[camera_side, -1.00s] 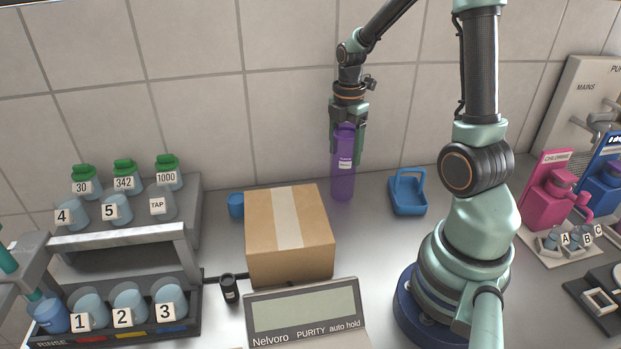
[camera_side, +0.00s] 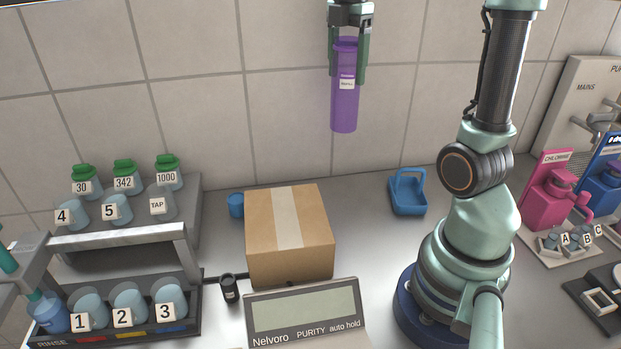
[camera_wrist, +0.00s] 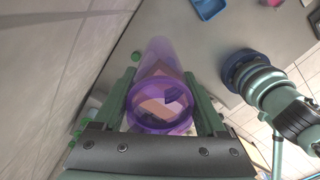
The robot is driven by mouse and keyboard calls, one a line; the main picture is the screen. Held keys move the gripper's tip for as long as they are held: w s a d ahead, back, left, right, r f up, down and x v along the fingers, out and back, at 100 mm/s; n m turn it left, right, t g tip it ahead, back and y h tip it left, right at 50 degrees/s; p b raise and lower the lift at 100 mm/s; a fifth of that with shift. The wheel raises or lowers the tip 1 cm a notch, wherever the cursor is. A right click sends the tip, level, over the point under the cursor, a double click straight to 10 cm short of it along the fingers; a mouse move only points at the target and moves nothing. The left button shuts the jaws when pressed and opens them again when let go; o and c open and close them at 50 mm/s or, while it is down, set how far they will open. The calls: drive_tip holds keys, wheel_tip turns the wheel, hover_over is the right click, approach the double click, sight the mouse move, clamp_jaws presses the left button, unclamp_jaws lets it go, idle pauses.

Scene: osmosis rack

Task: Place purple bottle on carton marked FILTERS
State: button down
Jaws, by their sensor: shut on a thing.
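The purple bottle (camera_side: 345,105) is a clear upright cylinder with a small white label. My gripper (camera_side: 347,72) is shut on its upper part and holds it in the air, well above the bench, in front of the tiled wall. In the wrist view the bottle (camera_wrist: 160,105) sits between the two green fingers of my gripper (camera_wrist: 165,100), its round rim towards the camera. A brown cardboard carton (camera_side: 288,250) with a pale tape strip stands on the bench, below and left of the bottle. No FILTERS marking is readable on the faces in view.
A display box marked PURITY (camera_side: 305,312) stands in front of the carton, with a small black cylinder (camera_side: 229,288) at its left. A blue cup (camera_side: 236,205) is behind the carton. A blue basket (camera_side: 408,192) sits right. A rack of jars (camera_side: 185,240) stands left.

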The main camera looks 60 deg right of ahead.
drive_tip(key=a+r+n, duration=0.1)
drive_tip(key=a+r, duration=0.4)
drive_tip(key=a, duration=0.5)
drive_tip(key=a+r+n, duration=0.2)
drive_tip(key=a+r, duration=0.2)
drive_tip(key=a, duration=0.6)
wheel_tip(320, 180, down, 19)
drive_tip(key=w, duration=0.1)
drive_tip(key=shift+a, duration=0.15)
drive_tip(key=shift+f, duration=0.2)
unclamp_jaws()
wheel_tip(320, 180, up, 12)
drive_tip(key=shift+r, duration=0.2)
